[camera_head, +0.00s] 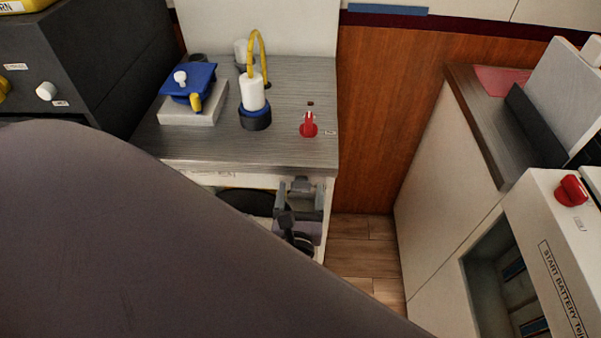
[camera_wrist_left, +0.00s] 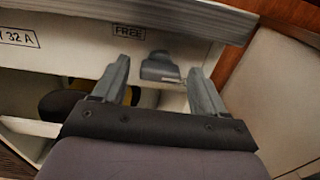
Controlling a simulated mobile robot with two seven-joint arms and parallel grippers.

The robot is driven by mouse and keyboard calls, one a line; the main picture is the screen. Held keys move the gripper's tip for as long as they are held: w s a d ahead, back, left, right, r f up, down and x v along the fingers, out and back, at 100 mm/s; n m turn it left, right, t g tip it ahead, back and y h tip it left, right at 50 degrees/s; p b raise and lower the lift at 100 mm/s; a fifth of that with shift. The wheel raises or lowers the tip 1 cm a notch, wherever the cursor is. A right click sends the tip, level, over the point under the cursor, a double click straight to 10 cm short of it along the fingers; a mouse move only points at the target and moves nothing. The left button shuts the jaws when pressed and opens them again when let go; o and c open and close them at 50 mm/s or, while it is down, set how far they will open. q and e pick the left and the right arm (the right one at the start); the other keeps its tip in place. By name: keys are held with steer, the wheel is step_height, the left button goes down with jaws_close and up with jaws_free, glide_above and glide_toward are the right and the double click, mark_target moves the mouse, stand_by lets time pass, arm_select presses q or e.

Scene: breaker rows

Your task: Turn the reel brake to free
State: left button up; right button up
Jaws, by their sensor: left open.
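A grey knob or lever (camera_wrist_left: 160,68), which looks like the reel brake, is on the white front panel under the counter edge. It has a grey body with a short arm reaching right and down in the left wrist view. A FREE label (camera_wrist_left: 129,32) is on the panel to its upper left. My left gripper (camera_wrist_left: 158,80) is open, with one finger on each side of the grey part; I cannot tell whether they touch it. In the head view the left gripper (camera_head: 301,197) is below the counter edge, the grey part (camera_head: 300,184) showing between its fingers.
The counter (camera_head: 240,150) above holds a red knob (camera_head: 308,126), a white cylinder with a yellow loop (camera_head: 253,95) and a blue-topped block (camera_head: 190,112). A dark round thing (camera_head: 250,203) sits in the opening below. A white cabinet (camera_head: 440,190) stands right, across a narrow floor gap.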

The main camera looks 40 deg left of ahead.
arm_select(q)
steer(key=shift+w+a, duration=0.1)
steer(key=shift+w, duration=0.05)
steer(key=c, duration=1.1)
steer(key=shift+o, duration=0.2)
